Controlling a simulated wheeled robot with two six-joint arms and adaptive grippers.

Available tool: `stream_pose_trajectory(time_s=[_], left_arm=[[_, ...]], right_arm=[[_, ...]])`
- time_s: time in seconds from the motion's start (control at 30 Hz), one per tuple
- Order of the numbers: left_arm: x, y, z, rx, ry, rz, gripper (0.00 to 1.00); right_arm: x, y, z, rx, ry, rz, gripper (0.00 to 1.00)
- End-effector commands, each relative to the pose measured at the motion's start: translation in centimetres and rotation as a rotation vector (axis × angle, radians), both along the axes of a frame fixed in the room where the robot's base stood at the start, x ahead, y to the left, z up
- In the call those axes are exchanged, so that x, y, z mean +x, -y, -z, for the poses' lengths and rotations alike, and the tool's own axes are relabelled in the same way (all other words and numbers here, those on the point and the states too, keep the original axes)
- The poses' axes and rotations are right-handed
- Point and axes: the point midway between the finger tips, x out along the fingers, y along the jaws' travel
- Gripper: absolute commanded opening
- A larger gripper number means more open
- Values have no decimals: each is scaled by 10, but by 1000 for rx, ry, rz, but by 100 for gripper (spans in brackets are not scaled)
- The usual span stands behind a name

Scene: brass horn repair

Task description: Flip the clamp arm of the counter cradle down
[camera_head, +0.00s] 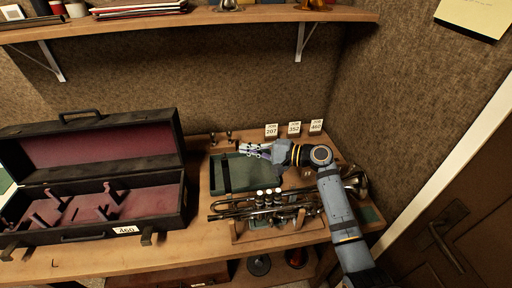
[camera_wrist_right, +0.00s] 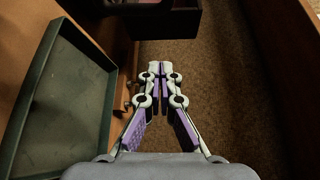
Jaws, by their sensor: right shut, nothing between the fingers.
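The counter cradle (camera_head: 234,232) is a low wooden stand at the front of the counter, with a brass trumpet (camera_head: 225,209) lying across it. I cannot clearly make out its clamp arm or tell how it stands. My right gripper (camera_head: 241,149) is shut and empty, pointing left above the back of the green tray, behind the trumpet and apart from it. In the right wrist view its fingertips (camera_wrist_right: 161,66) meet with nothing between them, and the cradle does not show. My left gripper is not in view.
An open black case (camera_head: 180,160) with a red lining stands at the left, tagged 460. Several job cards (camera_head: 294,129) stand at the back. A shelf (camera_head: 190,18) hangs above; a wall closes the right side.

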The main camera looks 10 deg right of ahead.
Motion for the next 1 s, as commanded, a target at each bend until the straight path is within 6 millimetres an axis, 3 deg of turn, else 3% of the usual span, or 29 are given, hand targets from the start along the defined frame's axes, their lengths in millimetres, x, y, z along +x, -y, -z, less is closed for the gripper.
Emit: stream_pose_trajectory(time_s=[0.23,0.3,0.5,1.0], left_arm=[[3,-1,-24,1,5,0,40],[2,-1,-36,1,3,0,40],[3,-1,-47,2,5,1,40],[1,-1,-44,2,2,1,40]], right_arm=[[23,-46,1,3,-2,-1,0],[8,-45,-3,-1,-2,1,0],[-11,-49,-5,-1,-1,1,0],[-14,-49,-3,-1,8,1,0]])
